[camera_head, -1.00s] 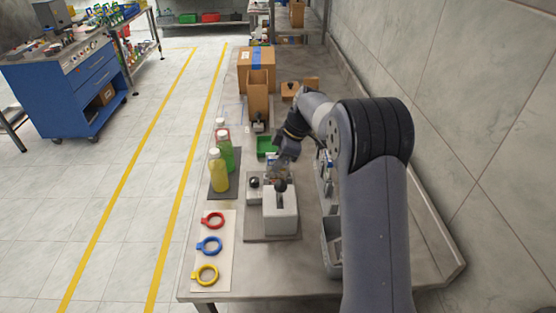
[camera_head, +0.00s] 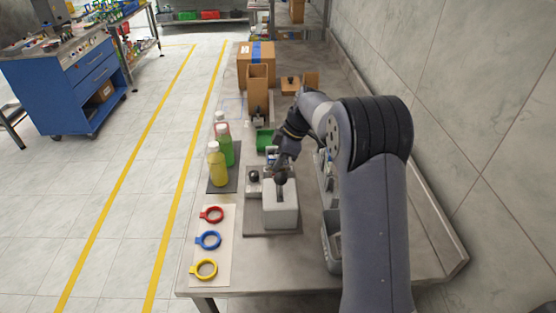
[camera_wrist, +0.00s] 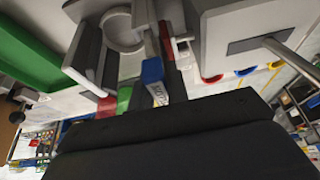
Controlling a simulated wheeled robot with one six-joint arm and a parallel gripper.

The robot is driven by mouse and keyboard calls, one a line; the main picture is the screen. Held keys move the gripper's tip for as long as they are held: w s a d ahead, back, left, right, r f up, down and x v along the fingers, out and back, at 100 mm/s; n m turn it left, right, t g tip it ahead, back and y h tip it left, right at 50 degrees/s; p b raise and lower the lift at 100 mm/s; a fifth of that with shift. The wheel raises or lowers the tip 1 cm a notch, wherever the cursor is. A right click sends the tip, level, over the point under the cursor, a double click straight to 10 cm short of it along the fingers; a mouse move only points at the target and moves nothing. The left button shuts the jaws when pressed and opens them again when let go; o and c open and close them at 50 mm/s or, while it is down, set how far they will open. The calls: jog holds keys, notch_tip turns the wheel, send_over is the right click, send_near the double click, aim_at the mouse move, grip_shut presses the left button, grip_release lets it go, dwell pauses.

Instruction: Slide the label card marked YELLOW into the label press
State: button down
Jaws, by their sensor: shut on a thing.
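My gripper (camera_head: 278,164) is low at the back of the pale block with a slot and black-knobbed lever (camera_head: 282,210), apparently the label press. In the wrist view the block (camera_wrist: 222,20) is at upper right, its rod clear of my gripper. My gripper is shut, but the dark gripper body hides most of what it grips. A blue piece with a lettered white patch (camera_wrist: 152,72) shows just in front of it, between a green piece (camera_wrist: 124,99) and a red piece (camera_wrist: 165,40). I cannot tell which is held, and I cannot read YELLOW on any.
Red, blue and yellow rings (camera_head: 204,269) lie on a pale board at front left. Bottles (camera_head: 217,168) stand on a dark mat at the left. A green tray (camera_head: 264,140) and cardboard boxes (camera_head: 255,65) are behind. A grey bin (camera_head: 331,245) is at right.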

jog(key=c, duration=1.3)
grip_release()
jog(key=c, duration=0.3)
jog(key=shift+c, duration=0.2)
jog(key=shift+r, duration=0.1)
jog(key=shift+r+p, duration=3.4)
jog(key=shift+r, duration=2)
